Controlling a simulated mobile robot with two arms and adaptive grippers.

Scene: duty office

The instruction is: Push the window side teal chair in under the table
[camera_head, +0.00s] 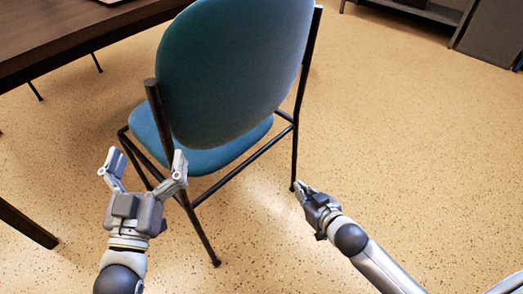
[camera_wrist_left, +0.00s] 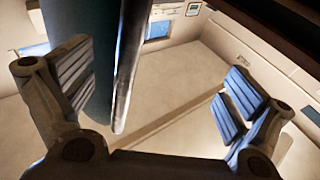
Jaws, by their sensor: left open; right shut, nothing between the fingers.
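The teal chair (camera_head: 235,70) stands with its back toward me, and its seat (camera_head: 205,155) points toward the table. The dark wooden table (camera_head: 75,35) is at the upper left, with floor showing between part of it and the chair. My left gripper (camera_head: 145,165) is open at the chair's left back post, seen in front of its lower part. In the left wrist view my left gripper (camera_wrist_left: 160,95) has its fingers spread, with a dark post (camera_wrist_left: 132,60) between them; I cannot tell if they touch it. My right gripper (camera_head: 300,186) is shut and empty near the chair's right rear leg.
A table leg (camera_head: 27,222) stands at the left edge. A dark grey cabinet (camera_head: 492,35) and a low shelf (camera_head: 420,10) are at the upper right. The speckled floor (camera_head: 410,130) right of the chair is clear.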

